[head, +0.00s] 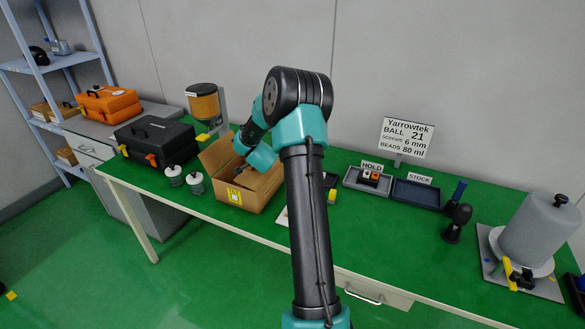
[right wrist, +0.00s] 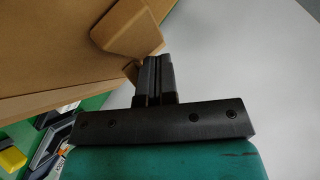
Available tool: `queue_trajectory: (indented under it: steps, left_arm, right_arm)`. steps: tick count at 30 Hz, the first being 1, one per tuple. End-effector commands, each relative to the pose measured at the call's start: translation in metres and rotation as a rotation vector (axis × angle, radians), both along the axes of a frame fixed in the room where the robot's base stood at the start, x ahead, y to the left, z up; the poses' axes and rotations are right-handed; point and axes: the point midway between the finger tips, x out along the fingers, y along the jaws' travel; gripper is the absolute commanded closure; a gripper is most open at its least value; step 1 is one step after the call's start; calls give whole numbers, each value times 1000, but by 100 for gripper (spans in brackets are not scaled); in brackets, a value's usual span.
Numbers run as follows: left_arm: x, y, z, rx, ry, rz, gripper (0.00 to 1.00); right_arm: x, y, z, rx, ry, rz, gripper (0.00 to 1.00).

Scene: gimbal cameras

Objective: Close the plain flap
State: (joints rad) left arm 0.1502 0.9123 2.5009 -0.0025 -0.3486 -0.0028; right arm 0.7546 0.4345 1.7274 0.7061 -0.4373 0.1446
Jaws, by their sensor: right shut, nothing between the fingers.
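The open cardboard box (head: 262,197) stands on the green bench, with a yellow label on its front side. A plain cardboard flap (head: 215,153) stands raised at its back left; the other flaps are partly hidden by my arm. My right arm reaches over the box, and its gripper (head: 240,170) is at the box opening, small and partly hidden. In the right wrist view the shut, empty right gripper (right wrist: 152,72) has its fingertips close to a cardboard flap (right wrist: 132,32). I cannot tell whether they touch. My left gripper is not in view.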

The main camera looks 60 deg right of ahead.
Motion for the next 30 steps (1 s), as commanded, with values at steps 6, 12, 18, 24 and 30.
queue_trajectory:
  steps: [6,12,18,24,30]
  left_arm:
    - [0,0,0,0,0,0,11]
    - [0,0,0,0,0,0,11]
    - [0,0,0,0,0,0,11]
    - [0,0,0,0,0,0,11]
    - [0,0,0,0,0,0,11]
  right_arm:
    - [0,0,0,0,0,0,100]
    - [0,0,0,0,0,0,100]
    - [0,0,0,0,0,0,100]
    - [0,0,4,0,-1,0,100]
    - [0,0,12,-1,-1,-1,100]
